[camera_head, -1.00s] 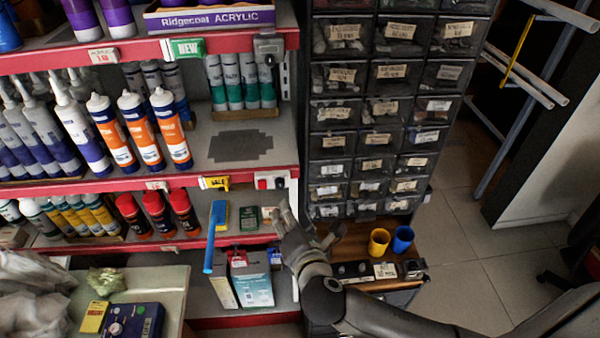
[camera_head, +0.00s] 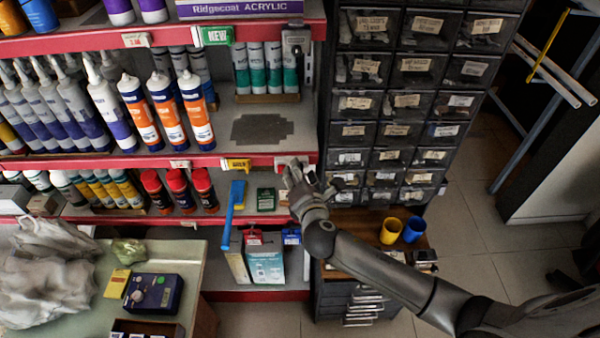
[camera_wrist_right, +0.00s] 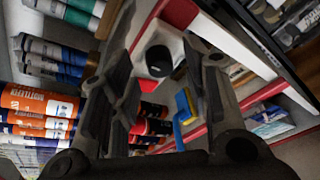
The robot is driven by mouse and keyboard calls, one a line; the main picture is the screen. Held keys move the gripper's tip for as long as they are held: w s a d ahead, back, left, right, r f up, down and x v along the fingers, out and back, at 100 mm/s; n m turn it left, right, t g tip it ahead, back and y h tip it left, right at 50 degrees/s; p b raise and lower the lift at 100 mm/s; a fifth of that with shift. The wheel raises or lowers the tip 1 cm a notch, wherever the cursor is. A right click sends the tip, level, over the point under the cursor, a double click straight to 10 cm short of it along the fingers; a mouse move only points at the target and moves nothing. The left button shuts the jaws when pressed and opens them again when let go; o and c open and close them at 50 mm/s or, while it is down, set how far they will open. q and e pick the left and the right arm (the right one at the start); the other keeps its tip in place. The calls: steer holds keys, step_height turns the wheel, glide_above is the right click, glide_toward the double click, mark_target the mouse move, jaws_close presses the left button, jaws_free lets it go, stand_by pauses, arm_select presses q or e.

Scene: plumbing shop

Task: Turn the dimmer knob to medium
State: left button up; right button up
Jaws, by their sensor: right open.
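A round black knob (camera_wrist_right: 158,60) on a white plate (camera_wrist_right: 172,40) shows in the right wrist view, between my right gripper's fingers. The plate is on the red shelf edge. A red patch shows just below the knob. I cannot tell the knob's setting or whether the fingers touch it. In the head view my right gripper (camera_head: 302,174) is at the right end of the middle shelf edge, hiding most of the plate. The right gripper (camera_wrist_right: 160,45) is open and empty, its fingers on either side of the knob. My left gripper is not in view.
Red-capped cans (camera_head: 178,190) and a blue-handled brush (camera_head: 232,215) are below. A drawer cabinet (camera_head: 385,135) stands close on the right.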

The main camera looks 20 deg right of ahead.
steer(key=shift+w, duration=0.2)
jaws_close()
steer(key=shift+f, duration=0.1)
steer(key=shift+s+d+f+m+t+y+b, duration=0.25)
steer(key=shift+m+t+b, duration=0.6)
steer(key=shift+m+b, duration=2.05)
steer(key=shift+w+a+f+m+t+y+b, duration=0.2)
steer(key=shift+m+t+b, duration=0.7)
steer(key=shift+m+b, duration=1.95)
steer(key=shift+s+d+f+m+t+y+b, duration=0.15)
steer(key=shift+m+t+y+b, duration=0.5)
steer(key=shift+m+b, duration=2.25)
steer(key=shift+w+r+n+b, duration=0.1)
steer(key=shift+r+n+b, duration=0.05)
steer(key=shift+n+b, duration=0.45)
